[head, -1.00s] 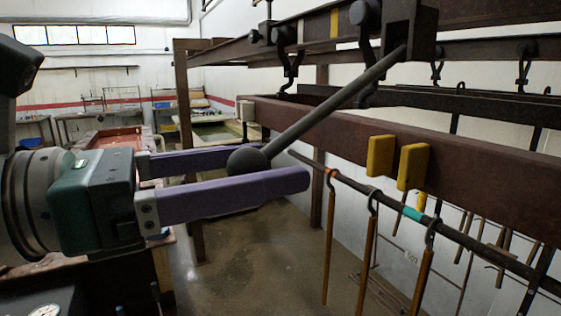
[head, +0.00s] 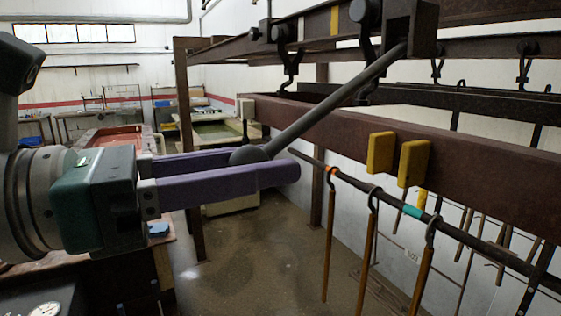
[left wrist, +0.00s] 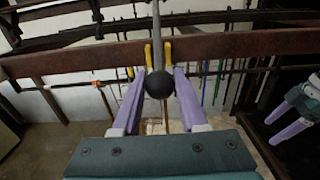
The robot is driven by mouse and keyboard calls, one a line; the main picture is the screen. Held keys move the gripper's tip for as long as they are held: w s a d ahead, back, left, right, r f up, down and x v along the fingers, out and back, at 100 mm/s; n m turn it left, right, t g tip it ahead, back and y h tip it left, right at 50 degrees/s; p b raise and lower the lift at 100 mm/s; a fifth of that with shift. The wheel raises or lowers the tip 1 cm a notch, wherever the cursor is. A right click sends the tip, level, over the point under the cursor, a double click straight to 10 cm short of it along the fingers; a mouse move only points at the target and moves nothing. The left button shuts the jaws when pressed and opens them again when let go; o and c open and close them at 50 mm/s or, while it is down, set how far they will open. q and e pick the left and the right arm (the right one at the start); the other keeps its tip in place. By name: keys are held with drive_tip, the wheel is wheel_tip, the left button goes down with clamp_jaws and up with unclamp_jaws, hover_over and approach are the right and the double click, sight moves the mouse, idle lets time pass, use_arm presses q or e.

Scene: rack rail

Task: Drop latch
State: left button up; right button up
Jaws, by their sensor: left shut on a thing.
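A long grey lever (head: 335,103) slants from a dark bracket (head: 411,24) on the upper rail down to a dark ball knob (head: 250,155) in the head view. My left gripper (head: 275,161) is shut on the knob, its purple fingers on either side of it. In the left wrist view the ball knob (left wrist: 159,84) sits between the fingertips, with the lever rising behind it. The far finger is partly hidden in the head view. My right gripper (left wrist: 283,120) shows only at the right edge of the left wrist view, its purple fingers apart and empty.
A brown beam (head: 330,134) with yellow blocks (head: 413,163) crosses behind the lever. Below it a dark rod (head: 455,236) carries hooked hanging bars (head: 369,240). Dark hooks (head: 291,66) hang from the upper rail. Open floor (head: 260,260) shows below the gripper.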

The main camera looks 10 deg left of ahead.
use_arm(q)
drive_tip(key=w+d+f+b, duration=0.5)
drive_tip(key=d, duration=0.2)
drive_tip(key=w+d+f+b, duration=0.4)
drive_tip(key=w+d+b, duration=0.1)
drive_tip(key=d, duration=0.3)
drive_tip(key=shift+f, duration=0.35)
drive_tip(key=o, duration=1.1)
drive_tip(key=p+v, duration=0.2)
drive_tip(key=v, duration=0.5)
idle(0.7)
